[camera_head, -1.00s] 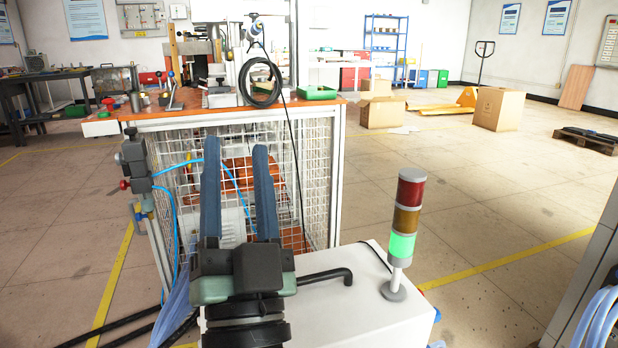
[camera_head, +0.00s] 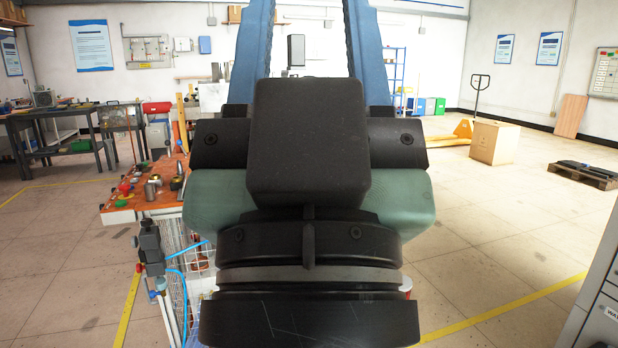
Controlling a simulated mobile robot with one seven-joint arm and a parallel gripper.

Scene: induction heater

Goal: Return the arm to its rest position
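My gripper (camera_head: 315,20) fills the middle of the head view, very close to the camera and pointing up. Its two blue fingers stand wide apart with nothing seen between them. The fingertips run out of the top of the picture. Its black and grey-green body hides most of the workbench (camera_head: 158,194) behind it. The signal tower and the white cabinet top are hidden as well.
A dark table (camera_head: 75,118) stands at the back left. On the right are a cardboard box (camera_head: 494,142), a yellow pallet jack (camera_head: 462,130) and a dark pallet (camera_head: 584,174). A grey cabinet (camera_head: 600,290) is at the lower right edge. Open floor lies between.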

